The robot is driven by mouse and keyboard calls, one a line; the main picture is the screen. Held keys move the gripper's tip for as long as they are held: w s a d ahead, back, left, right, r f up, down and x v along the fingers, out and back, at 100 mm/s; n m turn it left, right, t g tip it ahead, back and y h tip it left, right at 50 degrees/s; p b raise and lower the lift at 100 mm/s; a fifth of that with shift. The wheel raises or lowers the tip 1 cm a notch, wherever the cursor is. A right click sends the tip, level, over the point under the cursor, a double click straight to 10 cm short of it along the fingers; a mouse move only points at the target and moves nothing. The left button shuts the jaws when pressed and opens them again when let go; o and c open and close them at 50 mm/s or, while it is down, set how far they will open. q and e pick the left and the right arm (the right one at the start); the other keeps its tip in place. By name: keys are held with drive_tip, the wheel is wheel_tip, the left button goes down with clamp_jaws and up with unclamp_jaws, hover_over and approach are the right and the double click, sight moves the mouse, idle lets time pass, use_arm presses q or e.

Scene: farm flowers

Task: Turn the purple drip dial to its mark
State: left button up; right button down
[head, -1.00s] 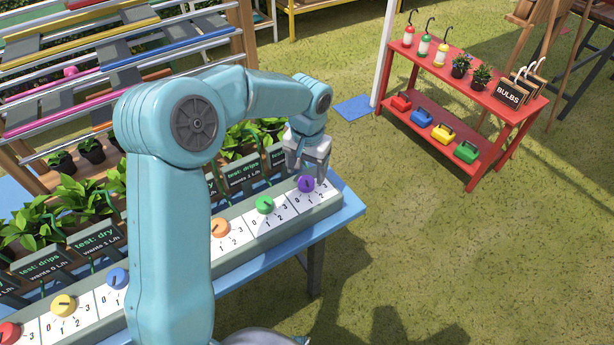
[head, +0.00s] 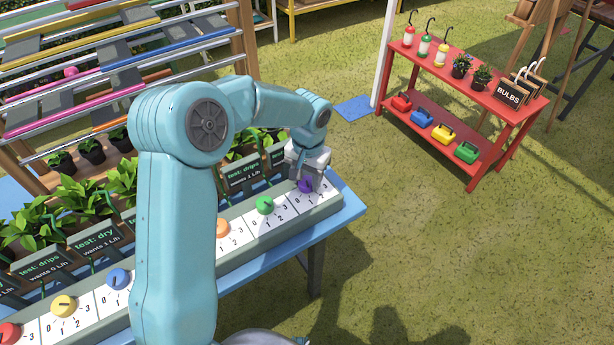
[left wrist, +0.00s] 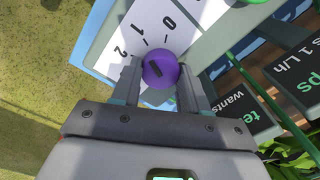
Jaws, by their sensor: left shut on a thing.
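The purple dial (head: 305,186) sits at the right end of the row of dials on the grey strip. In the left wrist view the purple dial (left wrist: 160,69) has a dark pointer line, with the numbers 0, 1 and 2 printed beside it on a white plate (left wrist: 136,37). My left gripper (head: 307,181) is at the dial from above, and its two fingers (left wrist: 160,82) are shut on it from both sides. A sign beside it in the wrist view partly reads "wants 1 L/h". My right gripper is not in view.
Green (head: 265,205), orange (head: 222,228), blue (head: 118,279), yellow (head: 64,306) and red (head: 9,333) dials line the same strip on the blue table (head: 350,208). Signs and leafy plants stand behind. A red stand (head: 440,112) is farther right, with open grass between.

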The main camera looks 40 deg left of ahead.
sight(308, 182)
use_arm(q)
drive_tip(key=m, duration=0.3)
drive_tip(key=shift+r+m, duration=0.1)
drive_tip(key=shift+m, duration=0.3)
drive_tip(key=shift+m+p, duration=0.45)
drive_tip(key=shift+m, duration=1.55)
drive_tip(key=o, duration=1.1)
drive_tip(key=shift+c, duration=0.2)
wheel_tip(308, 182, up, 16)
drive_tip(key=shift+s+d+r+p, duration=0.15)
drive_tip(key=shift+d+r+p, duration=0.05)
drive_tip(key=shift+p, duration=0.25)
